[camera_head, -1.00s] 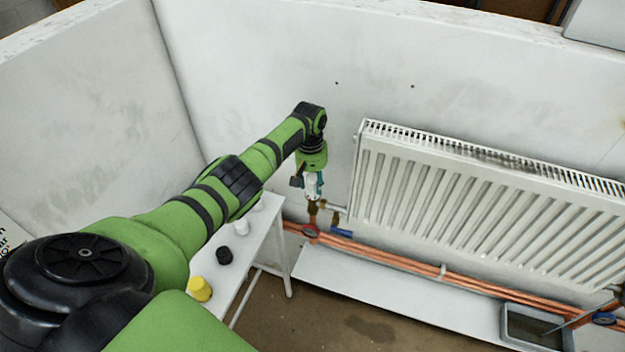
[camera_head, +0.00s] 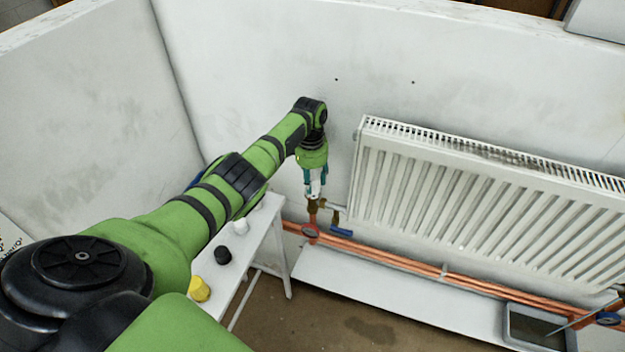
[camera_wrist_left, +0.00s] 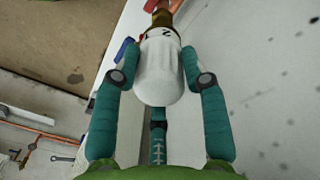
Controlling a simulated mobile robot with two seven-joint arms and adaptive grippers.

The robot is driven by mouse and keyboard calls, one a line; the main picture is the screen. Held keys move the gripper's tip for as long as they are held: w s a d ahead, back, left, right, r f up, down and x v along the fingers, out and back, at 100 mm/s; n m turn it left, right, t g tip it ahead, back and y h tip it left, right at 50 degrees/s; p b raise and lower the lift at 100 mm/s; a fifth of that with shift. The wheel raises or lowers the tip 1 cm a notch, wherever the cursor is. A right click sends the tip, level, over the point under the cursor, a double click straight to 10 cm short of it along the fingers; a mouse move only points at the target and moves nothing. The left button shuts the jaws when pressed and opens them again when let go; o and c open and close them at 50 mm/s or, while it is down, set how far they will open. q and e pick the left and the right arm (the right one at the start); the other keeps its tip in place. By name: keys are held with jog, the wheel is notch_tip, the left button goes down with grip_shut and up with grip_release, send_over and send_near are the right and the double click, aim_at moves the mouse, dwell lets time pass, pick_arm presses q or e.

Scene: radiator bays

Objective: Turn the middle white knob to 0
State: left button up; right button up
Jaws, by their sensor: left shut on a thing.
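The white knob (camera_wrist_left: 160,72) sits on a brass valve body (camera_wrist_left: 162,18) in the left wrist view, with a dark mark like a "2" or "N" near its valve end. My left gripper (camera_wrist_left: 160,78) has its two teal fingers on either side of the knob and is shut on it. In the head view the left gripper (camera_head: 315,186) points down at the knob beside the radiator (camera_head: 480,205), and its fingers partly hide the knob. My right gripper is not in view.
Copper pipes (camera_head: 400,261) run along the wall under the radiator. A white bench (camera_head: 262,222) at left holds a yellow cap (camera_head: 199,289) and a black cap (camera_head: 223,255). A grey tray (camera_head: 535,327) is at lower right.

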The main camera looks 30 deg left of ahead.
pick_arm(q)
jog(key=m, duration=0.2)
jog(key=m+b, duration=0.1)
jog(key=m, duration=0.4)
jog(key=shift+s+f+g, duration=0.3)
jog(key=shift+f, duration=0.1)
jog(key=m+b, duration=0.1)
jog(key=m, duration=0.5)
jog(key=shift+a+r+m+b, duration=0.15)
jog(key=shift+a+m+b, duration=0.05)
jog(key=shift+m+b, duration=0.2)
jog(key=shift+w, duration=0.1)
jog(key=o, duration=1.1)
jog(key=shift+o, duration=0.2)
jog(key=shift+w+a, duration=0.1)
jog(key=shift+r, duration=0.1)
